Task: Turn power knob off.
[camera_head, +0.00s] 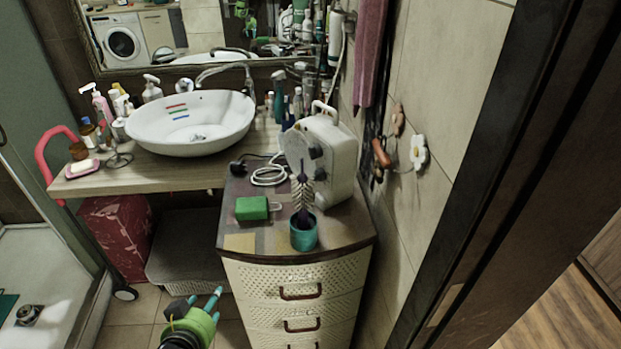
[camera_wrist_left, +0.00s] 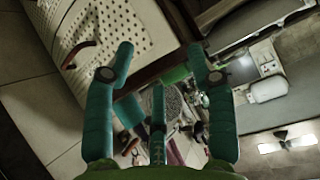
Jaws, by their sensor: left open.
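A white appliance with a top handle (camera_head: 338,160) stands at the right rear of the drawer cabinet's top. Dark round knobs (camera_head: 316,151) show on its front-left face; which one is the power knob and how it is set cannot be told. A brush in a teal cup partly covers that face. My left gripper (camera_head: 200,304), green with teal fingers, is low in front of the cabinet's left side, well apart from the appliance. The left wrist view shows its fingers (camera_wrist_left: 160,70) spread and empty. My right gripper is not in view.
The teal cup (camera_head: 303,236) with its brush stands near the cabinet's front edge. A green block (camera_head: 252,208) and a coiled white cable (camera_head: 270,176) lie left of it. A white basin (camera_head: 192,122) is on the counter behind. A tiled wall (camera_head: 440,75) bounds the right.

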